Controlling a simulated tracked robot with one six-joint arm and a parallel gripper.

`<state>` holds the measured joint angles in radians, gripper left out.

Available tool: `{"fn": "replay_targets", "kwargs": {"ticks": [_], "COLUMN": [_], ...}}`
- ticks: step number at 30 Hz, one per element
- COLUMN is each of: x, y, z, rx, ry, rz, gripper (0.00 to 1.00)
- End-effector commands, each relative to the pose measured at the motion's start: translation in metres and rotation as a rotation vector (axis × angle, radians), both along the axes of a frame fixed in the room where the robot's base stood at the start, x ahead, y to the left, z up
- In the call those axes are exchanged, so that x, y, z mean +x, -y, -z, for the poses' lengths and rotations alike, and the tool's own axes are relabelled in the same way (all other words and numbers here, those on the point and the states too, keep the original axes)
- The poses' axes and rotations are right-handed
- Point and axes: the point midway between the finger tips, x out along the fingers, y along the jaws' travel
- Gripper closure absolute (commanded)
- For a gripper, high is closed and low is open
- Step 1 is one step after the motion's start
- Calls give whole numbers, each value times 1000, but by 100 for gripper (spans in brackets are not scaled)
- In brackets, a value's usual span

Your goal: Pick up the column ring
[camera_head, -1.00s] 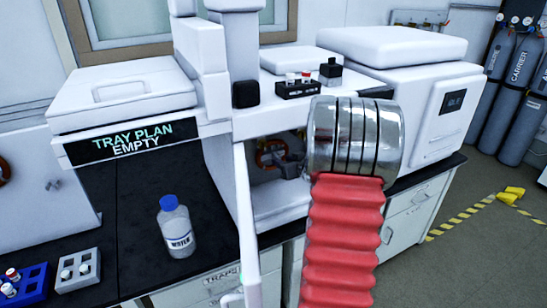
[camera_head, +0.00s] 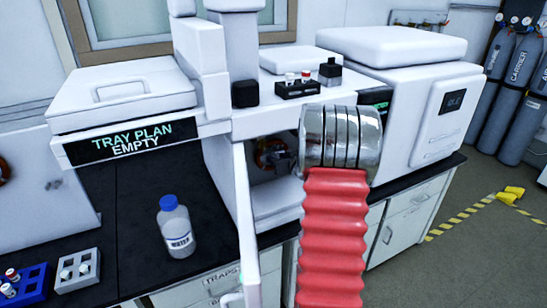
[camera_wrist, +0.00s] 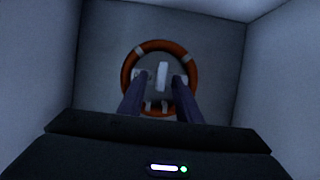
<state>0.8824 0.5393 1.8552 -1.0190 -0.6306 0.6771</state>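The column ring (camera_wrist: 127,67), an orange ring with pale bands, is upright against the back wall of a box-like chamber in the wrist view. A white upright piece (camera_wrist: 162,75) shows in its middle, with two small pale prongs at its lower part. My gripper (camera_wrist: 162,80) points at the ring with its two dark fingers apart and nothing visibly held. The fingertips overlap the ring's inside in the picture; I cannot tell whether they touch it. In the head view the ring (camera_head: 262,158) is a small orange-brown arc inside the open oven, largely hidden.
Chamber walls (camera_wrist: 265,80) stand close on both sides. The open white door (camera_head: 247,220) is left of my arm. A water bottle (camera_head: 176,232), a blue rack (camera_head: 30,285) and a grey rack (camera_head: 76,272) stand on the left bench. A vial rack (camera_head: 298,90) sits on top.

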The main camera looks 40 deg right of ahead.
Motion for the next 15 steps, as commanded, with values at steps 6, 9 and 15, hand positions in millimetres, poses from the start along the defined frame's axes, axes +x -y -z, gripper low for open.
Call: {"fn": "replay_targets", "kwargs": {"ticks": [6, 9, 15], "x": [0, 0, 0], "y": [0, 0, -1], "z": [0, 0, 0], "rx": [0, 0, -1], "ry": [0, 0, 0], "rz": [0, -1, -1], "gripper": [69, 69, 71]}}
